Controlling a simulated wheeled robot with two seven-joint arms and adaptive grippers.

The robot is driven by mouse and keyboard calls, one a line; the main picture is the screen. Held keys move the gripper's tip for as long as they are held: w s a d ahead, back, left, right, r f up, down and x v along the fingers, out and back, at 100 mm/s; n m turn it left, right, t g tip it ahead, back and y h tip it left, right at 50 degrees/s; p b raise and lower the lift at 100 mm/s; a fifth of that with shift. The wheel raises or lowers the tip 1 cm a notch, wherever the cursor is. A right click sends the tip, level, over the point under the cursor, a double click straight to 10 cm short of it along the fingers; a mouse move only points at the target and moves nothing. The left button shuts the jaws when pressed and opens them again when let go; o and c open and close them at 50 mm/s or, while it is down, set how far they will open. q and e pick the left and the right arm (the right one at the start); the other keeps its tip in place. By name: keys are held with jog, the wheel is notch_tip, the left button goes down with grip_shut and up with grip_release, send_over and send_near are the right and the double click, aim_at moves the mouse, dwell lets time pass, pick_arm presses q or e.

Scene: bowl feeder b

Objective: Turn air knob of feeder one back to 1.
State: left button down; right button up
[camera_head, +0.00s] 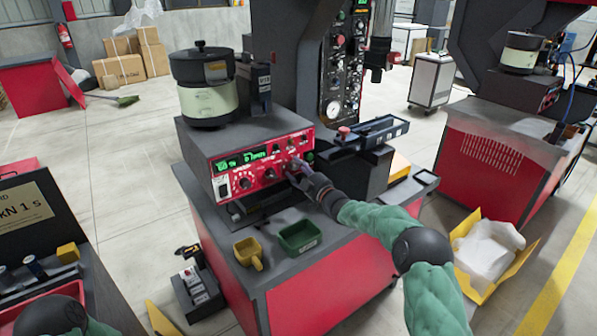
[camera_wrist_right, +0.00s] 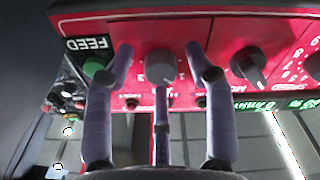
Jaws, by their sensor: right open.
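The red feeder panel (camera_head: 262,162) is on the front of the grey feeder unit with the bowl. My right gripper (camera_head: 293,170) is at the panel's right part in the head view, hiding what it faces. In the right wrist view, the picture is upside down and my open right gripper (camera_wrist_right: 160,68) has its fingers on either side of a grey round knob (camera_wrist_right: 160,70). A gap shows between knob and fingers. Its setting and label cannot be read clearly. A green button (camera_wrist_right: 94,67) is beside the left finger, and a dark knob (camera_wrist_right: 252,68) is right of the fingers.
The bowl (camera_head: 205,85) stands on the feeder unit. A yellow scoop (camera_head: 248,253) and a green tray (camera_head: 300,236) lie on the bench below the panel. A black rail (camera_head: 370,132) is to the right of the panel. A second red station (camera_head: 500,160) is farther right.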

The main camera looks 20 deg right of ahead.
jog(key=v, duration=1.2)
jog(key=shift+f, duration=0.15)
